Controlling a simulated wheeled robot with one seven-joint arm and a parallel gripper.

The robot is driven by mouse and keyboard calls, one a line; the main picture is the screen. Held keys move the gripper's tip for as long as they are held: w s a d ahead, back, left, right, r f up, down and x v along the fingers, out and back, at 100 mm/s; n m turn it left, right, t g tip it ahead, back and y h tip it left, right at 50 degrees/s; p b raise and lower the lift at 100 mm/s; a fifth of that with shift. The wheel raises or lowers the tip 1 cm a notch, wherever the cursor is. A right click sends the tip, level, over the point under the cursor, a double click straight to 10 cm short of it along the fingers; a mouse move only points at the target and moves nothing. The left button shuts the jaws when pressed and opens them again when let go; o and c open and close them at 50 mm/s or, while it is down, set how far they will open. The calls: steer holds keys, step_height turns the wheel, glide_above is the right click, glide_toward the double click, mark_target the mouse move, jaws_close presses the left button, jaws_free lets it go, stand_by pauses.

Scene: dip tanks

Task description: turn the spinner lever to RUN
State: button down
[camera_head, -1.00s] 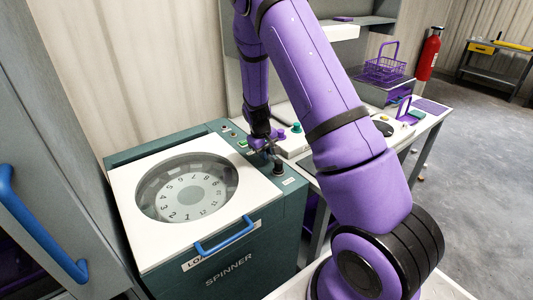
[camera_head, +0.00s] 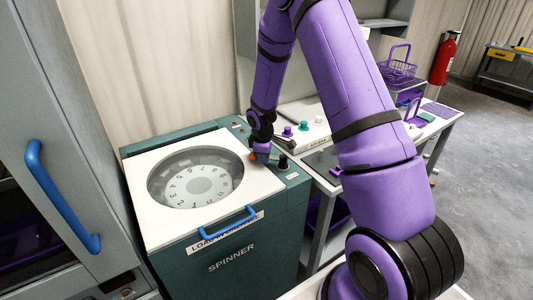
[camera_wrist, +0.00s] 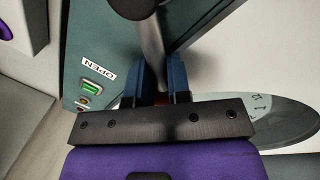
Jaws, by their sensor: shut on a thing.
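The spinner (camera_head: 233,263) is a dark green cabinet with a white lid and a round window. Its lever has a black pivot knob (camera_head: 283,162) on the top right of the cabinet, and an orange part (camera_head: 252,155) shows beside my gripper (camera_head: 262,150). In the wrist view the grey lever rod (camera_wrist: 150,45) runs from a black round part down between the fingers of my gripper (camera_wrist: 155,85). The fingers are shut on the rod. My palm hides the rod's far end. I cannot read a RUN mark.
The lid has a blue handle (camera_head: 223,222) at its front. A green button (camera_wrist: 90,87) sits under an OPEN label. A bench (camera_head: 330,168) with knobs and a purple basket (camera_head: 397,70) stands right of the spinner. A grey cabinet (camera_head: 75,120) stands close on the left.

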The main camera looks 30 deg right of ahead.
mark_target(264, 171)
steer(key=n, duration=0.1)
steer(key=s+a+n, duration=0.1)
steer(key=n, duration=0.1)
steer(key=a+n, duration=0.1)
steer(key=shift+s+a+r+n+t+y, duration=0.1)
steer(key=shift+s+r+n+t+y, duration=0.15)
steer(key=shift+s+n+t+y, duration=0.15)
steer(key=shift+s+a+f+n+y, duration=0.1)
steer(key=shift+s+n+y, duration=0.1)
steer(key=shift+s+n, duration=0.65)
steer(key=shift+s+a+n+y, duration=0.15)
steer(key=shift+s+n, duration=0.3)
steer(key=shift+n, duration=0.7)
steer(key=shift+s, duration=0.1)
steer(key=c, duration=0.8)
jaws_free()
steer(key=shift+s+a, duration=0.1)
steer(key=shift+a, duration=0.05)
steer(key=shift+c, duration=0.2)
steer(key=shift+f, duration=0.1)
steer(key=shift+d, duration=0.2)
steer(key=shift+d, duration=0.1)
steer(key=shift+s+r, duration=0.1)
steer(key=shift+r, duration=0.3)
steer(key=v, duration=1)
